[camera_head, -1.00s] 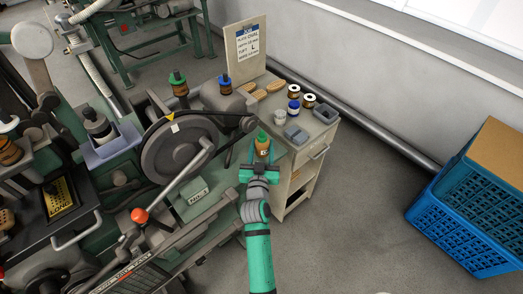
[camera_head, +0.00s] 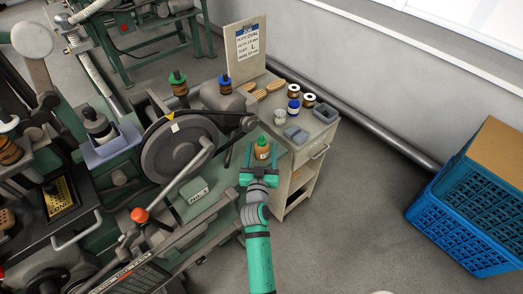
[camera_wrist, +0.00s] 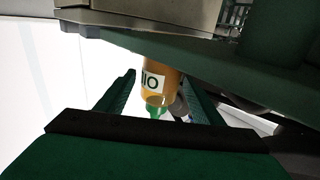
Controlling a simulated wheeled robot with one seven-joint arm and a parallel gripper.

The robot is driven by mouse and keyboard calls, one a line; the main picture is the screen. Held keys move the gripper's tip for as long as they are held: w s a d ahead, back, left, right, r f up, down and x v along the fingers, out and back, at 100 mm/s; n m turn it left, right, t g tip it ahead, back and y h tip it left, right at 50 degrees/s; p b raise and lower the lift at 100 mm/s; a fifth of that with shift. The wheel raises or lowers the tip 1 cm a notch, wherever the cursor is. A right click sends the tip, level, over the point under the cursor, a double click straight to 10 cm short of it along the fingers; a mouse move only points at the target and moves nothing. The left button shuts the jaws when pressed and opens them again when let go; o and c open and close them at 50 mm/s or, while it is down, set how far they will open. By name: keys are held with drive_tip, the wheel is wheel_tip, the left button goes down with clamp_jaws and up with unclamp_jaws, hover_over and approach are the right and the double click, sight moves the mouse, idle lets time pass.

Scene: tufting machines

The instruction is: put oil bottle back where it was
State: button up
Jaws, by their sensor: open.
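The oil bottle (camera_head: 262,148), amber with a green cap and a white label, stands on the green machine ledge beside the cabinet. It also shows in the wrist view (camera_wrist: 160,82), upside down in that picture, with part of its label readable. My gripper (camera_head: 261,160) is open, with its fingers reaching toward the bottle from the front. In the wrist view the bottle is between or just beyond the spread green fingers (camera_wrist: 155,95), with a gap visible at its left. Contact with the right finger cannot be told.
A cabinet (camera_head: 312,150) right of the bottle carries grey trays (camera_head: 295,134), a blue-labelled jar (camera_head: 293,109), spools and a sign (camera_head: 247,48). A large handwheel (camera_head: 178,148) and lever with a red knob (camera_head: 139,215) are at left. Blue crates (camera_head: 465,215) stand at far right.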

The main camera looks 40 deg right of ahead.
drive_tip(key=v, duration=1.2)
drive_tip(key=shift+a, duration=0.15)
drive_tip(key=s+a+f+n+t+y, duration=0.1)
drive_tip(key=s+a+f+y, duration=0.1)
drive_tip(key=s+a, duration=0.35)
drive_tip(key=s+a+f+n+y, duration=0.1)
drive_tip(key=s+a+n+y, duration=0.1)
drive_tip(key=a, duration=0.6)
drive_tip(key=s+a+f+n+t+y, duration=0.1)
drive_tip(key=s+a+f+y, duration=0.15)
drive_tip(key=a, duration=0.35)
drive_tip(key=s+a+r+n+y, duration=0.2)
drive_tip(key=s+a+r, duration=0.1)
drive_tip(key=s, duration=0.6)
drive_tip(key=s+a+r+n+y, duration=0.2)
drive_tip(key=s+a, duration=0.4)
drive_tip(key=s, duration=0.3)
drive_tip(key=shift+s+a+r+y, duration=0.2)
drive_tip(key=shift+r+y, duration=0.3)
drive_tip(key=shift+y, duration=0.05)
